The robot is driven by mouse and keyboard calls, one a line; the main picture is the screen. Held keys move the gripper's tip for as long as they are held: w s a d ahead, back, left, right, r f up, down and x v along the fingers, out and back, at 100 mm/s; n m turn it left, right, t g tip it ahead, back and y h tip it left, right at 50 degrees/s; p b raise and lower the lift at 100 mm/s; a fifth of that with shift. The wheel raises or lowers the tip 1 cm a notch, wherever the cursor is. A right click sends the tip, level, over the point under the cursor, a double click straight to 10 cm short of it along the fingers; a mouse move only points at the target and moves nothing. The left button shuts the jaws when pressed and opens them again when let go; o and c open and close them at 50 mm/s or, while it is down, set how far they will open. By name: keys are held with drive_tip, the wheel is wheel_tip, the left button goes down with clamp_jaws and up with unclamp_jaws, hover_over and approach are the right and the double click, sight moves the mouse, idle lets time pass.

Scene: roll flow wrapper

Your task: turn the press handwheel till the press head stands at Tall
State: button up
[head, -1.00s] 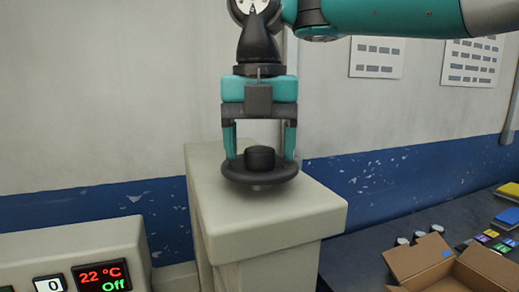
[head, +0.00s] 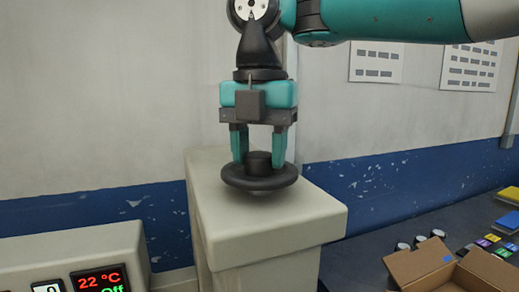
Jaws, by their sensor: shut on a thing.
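The press handwheel (head: 259,184) is a dark round wheel with a raised hub (head: 258,160), lying flat on top of the pale machine column (head: 290,225). My gripper (head: 258,158) points straight down over it, its two teal fingers reaching to the wheel on either side of the hub. It is shut on the handwheel. The press head and its Tall mark cannot be seen in this view.
A pale control panel with a display reading 22 °C and Off (head: 100,281) stands at the lower left. An open cardboard box (head: 420,268) and several small jars and coloured blocks lie on the dark bench (head: 400,222) at right. A wall stands behind.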

drive_tip(key=m, duration=0.4)
drive_tip(key=shift+m, duration=0.3)
drive_tip(key=m, duration=0.3)
drive_tip(key=shift+m, duration=0.4)
drive_tip(key=m, duration=1.2)
drive_tip(key=shift+m, duration=0.3)
drive_tip(key=m, duration=0.3)
drive_tip(key=shift+m, duration=0.3)
drive_tip(key=m, duration=0.4)
drive_tip(key=shift+m, duration=2.1)
